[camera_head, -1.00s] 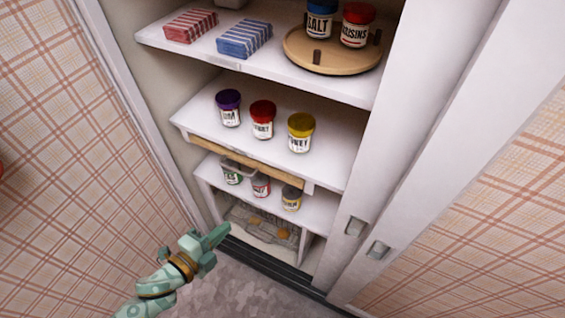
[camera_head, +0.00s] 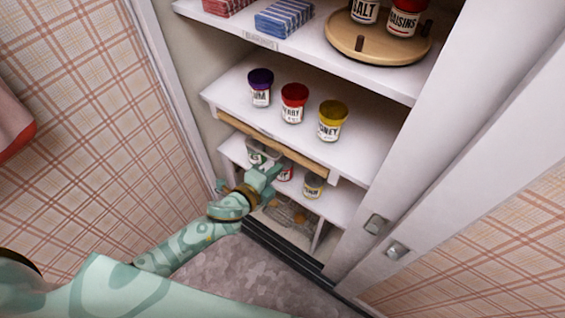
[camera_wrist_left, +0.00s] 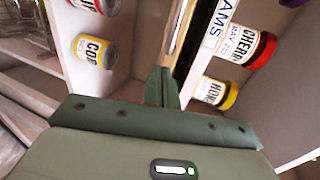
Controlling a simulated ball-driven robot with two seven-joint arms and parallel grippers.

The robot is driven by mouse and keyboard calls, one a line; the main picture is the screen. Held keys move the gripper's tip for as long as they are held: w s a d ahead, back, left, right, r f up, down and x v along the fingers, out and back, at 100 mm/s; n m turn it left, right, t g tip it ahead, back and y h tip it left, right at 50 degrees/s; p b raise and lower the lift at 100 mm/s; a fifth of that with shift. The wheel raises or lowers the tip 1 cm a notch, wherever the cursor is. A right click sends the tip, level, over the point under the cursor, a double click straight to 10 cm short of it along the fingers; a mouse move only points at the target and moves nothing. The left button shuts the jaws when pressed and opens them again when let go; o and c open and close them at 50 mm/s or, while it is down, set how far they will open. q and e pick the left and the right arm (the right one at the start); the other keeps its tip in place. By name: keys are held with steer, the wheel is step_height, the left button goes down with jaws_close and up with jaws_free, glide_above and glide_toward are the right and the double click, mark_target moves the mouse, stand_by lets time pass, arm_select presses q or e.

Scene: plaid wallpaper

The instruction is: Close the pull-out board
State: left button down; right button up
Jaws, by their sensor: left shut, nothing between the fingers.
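The pull-out board (camera_head: 275,147) is a light wooden strip just under the middle shelf of the cupboard. Its long front edge shows; how far it stands out is hard to tell. In the left wrist view the board's edge (camera_wrist_left: 180,28) runs up from the fingers. My left gripper (camera_head: 270,170) is shut and empty, just below and in front of the board's middle; contact cannot be made out. My right gripper is not in view.
Jars with purple, red and yellow lids (camera_head: 294,103) stand on the middle shelf (camera_head: 350,150). A round wooden tray (camera_head: 375,50) holds jars above.

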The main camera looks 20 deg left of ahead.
mark_target(292, 150)
arm_select(q)
steer(key=shift+w+d, duration=0.3)
steer(key=shift+w, duration=0.55)
steer(key=shift+w+d, duration=0.3)
steer(key=shift+w, duration=0.5)
steer(key=w, duration=0.1)
steer(key=w+d, duration=0.1)
steer(key=w, duration=0.2)
steer(key=shift+w+d+b, duration=0.2)
steer(key=shift+d+b, duration=0.1)
steer(key=shift+b, duration=0.1)
steer(key=shift+r, duration=0.25)
steer(key=shift+a, duration=0.1)
